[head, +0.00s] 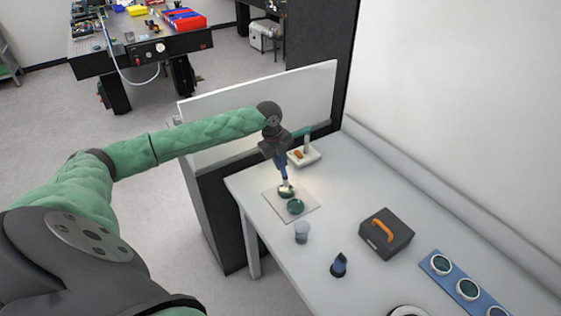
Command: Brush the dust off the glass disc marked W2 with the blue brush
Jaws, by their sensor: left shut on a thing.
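My left gripper (279,154) is shut on the blue brush (285,170), which points down with its pale tip lowest. The tip is at or just above a dark green glass disc (286,193); I cannot tell whether it touches. A second green disc (295,207) lies just in front of the first. Both are on a pale square mat (274,203) on the white table. The marks on the discs are too small to read, so I cannot tell which is W2. My right gripper is not in view.
A white tray (315,157) with small items stands behind the mat. A grey cup (302,233), a dark bottle-like object (339,265), a dark case with an orange handle (386,236) and a blue holder with round discs (450,275) stand nearer.

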